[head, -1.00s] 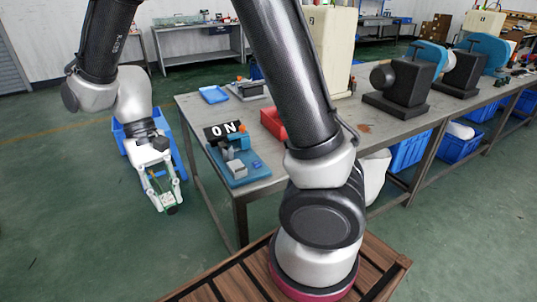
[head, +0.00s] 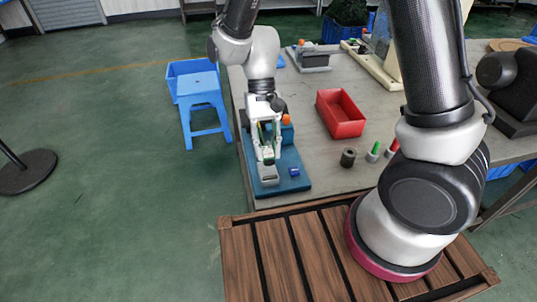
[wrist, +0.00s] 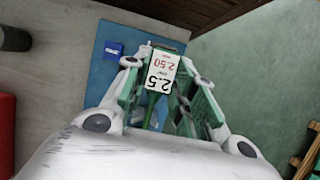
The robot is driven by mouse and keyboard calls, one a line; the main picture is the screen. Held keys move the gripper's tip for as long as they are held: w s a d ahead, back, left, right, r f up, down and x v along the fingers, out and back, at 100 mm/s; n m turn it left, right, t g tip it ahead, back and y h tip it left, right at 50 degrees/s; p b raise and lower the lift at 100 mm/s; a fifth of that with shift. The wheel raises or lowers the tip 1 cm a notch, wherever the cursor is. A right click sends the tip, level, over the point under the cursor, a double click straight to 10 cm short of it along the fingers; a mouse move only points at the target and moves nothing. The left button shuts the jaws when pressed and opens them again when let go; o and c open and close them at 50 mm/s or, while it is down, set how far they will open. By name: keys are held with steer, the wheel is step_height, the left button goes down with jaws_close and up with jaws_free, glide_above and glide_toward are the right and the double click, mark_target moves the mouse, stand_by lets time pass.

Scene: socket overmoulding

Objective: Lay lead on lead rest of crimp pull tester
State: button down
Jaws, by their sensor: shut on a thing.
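My gripper (head: 268,158) is over the blue base (head: 292,181) of the crimp pull tester, at the table's near left corner. In the wrist view, my gripper (wrist: 165,95) is shut on a lead whose green wire (wrist: 150,104) shows between the fingers. A white tag (wrist: 160,71) reading 2.5 and 2.50 is at its far end. The blue tester base (wrist: 110,70) lies below. An orange knob (head: 287,119) of the tester shows behind the gripper. The lead rest is hidden or cannot be told apart; contact with the lead cannot be judged.
A red bin (head: 340,128) stands right of the tester. A dark round part (head: 348,158), a green-tipped piece (head: 374,150) and a red-tipped piece (head: 392,147) stand near the table's front. A blue stool (head: 203,100) is on the floor at left.

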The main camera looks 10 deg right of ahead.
steer(key=shift+f, duration=1.75)
steer(key=c, duration=1.2)
jaws_free()
steer(key=shift+f, duration=0.15)
steer(key=shift+o, duration=0.2)
